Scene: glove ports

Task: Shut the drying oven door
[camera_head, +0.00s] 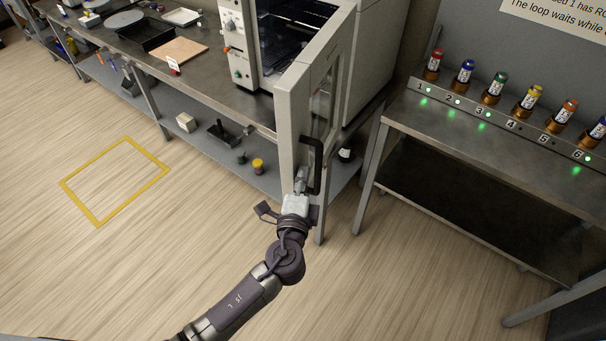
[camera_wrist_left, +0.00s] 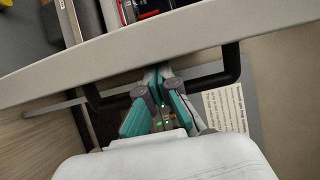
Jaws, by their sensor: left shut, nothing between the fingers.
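The drying oven (camera_head: 240,45) stands on the bench with its front open and dark racks inside. Its pale grey door (camera_head: 292,110) stands swung out toward me, with a window and a black bar handle (camera_head: 317,165) on its right face. My left gripper (camera_head: 301,178) is shut and empty beside the handle, low on the door. In the left wrist view the closed fingertips (camera_wrist_left: 160,76) are at the door's edge (camera_wrist_left: 120,52), within the span of the black handle (camera_wrist_left: 230,68). I cannot tell whether they touch it. My right gripper is not in view.
A metal table (camera_head: 470,140) with several numbered, coloured-cap bottles stands to the right. The bench (camera_head: 225,92) on the left holds trays and a board (camera_head: 177,51). Open wooden floor (camera_head: 180,260), with a yellow taped square (camera_head: 72,202), lies to the left.

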